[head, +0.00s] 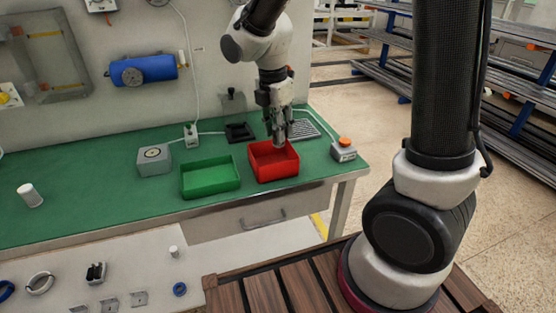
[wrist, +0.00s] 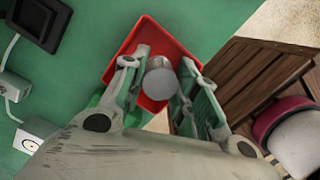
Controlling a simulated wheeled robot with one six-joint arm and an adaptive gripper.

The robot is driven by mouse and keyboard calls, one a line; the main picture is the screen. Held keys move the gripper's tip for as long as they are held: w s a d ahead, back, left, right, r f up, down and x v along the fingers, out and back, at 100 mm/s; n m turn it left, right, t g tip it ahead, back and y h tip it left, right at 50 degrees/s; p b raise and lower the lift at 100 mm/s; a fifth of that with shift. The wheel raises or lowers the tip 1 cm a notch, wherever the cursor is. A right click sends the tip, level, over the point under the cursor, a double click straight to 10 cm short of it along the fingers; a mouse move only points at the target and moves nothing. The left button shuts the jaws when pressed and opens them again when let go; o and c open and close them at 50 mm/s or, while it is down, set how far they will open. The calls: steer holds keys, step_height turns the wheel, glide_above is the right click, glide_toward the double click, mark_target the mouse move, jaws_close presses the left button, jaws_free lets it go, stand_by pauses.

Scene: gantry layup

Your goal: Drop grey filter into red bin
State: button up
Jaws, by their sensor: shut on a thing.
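The red bin (head: 274,168) stands on the green bench, to the right of a green bin. My gripper (head: 279,140) is over the red bin, pointing down. In the wrist view my gripper (wrist: 161,80) is shut on the grey filter (wrist: 160,80), a round grey cylinder seen end-on between the fingers. The red bin (wrist: 155,27) shows behind and around the filter in that view. The head view does not show the filter clearly, as the fingers hide it. I cannot tell how far it is above the bin floor.
The green bin (head: 210,182) is just left of the red bin. A grey box with an orange button (head: 343,150) stands to the right, and a grey box with a dial (head: 154,160) to the left. Open bench lies between.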

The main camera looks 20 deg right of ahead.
steer(key=shift+f, duration=1.75)
steer(key=o, duration=1)
steer(key=r, duration=0.4)
steer(key=a+r, duration=0.1)
steer(key=r, duration=0.7)
steer(key=shift+s+a, duration=0.15)
steer(key=shift+s, duration=0.1)
